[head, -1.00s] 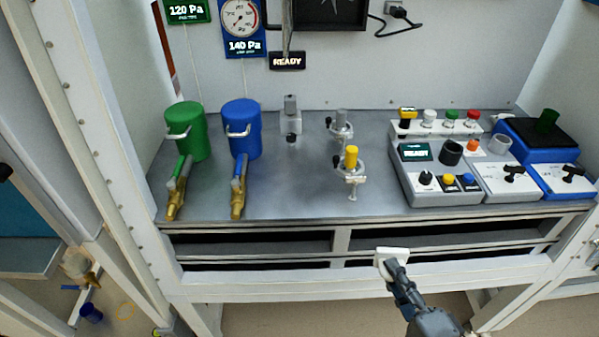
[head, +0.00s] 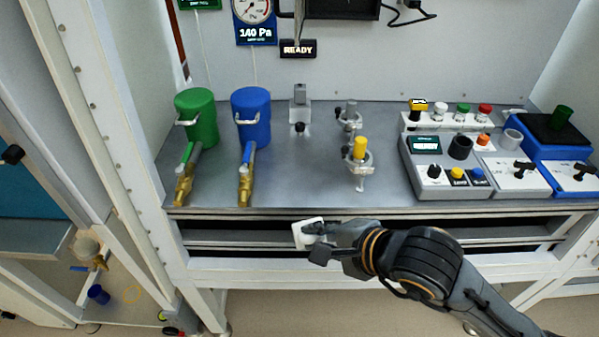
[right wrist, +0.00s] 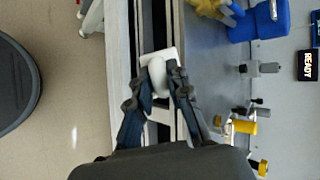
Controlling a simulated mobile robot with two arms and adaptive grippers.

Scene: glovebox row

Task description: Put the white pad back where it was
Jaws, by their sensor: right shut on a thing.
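The white pad (head: 307,235) is a small square plate held in front of the bench's open shelf front. My right gripper (head: 322,238) comes in from the right and is shut on it. In the right wrist view the white pad (right wrist: 160,62) shows a rounded raised part, gripped between the two fingers of my right gripper (right wrist: 160,80). The pad appears apart from the bench top, near its front edge. My left gripper is not in view.
The steel bench top (head: 305,180) is clear at its front middle. Green (head: 197,118) and blue (head: 251,116) canisters with brass valves stand left. A yellow-capped fixture (head: 360,150) stands mid-bench. A control console (head: 437,178) and a blue device (head: 545,140) stand right.

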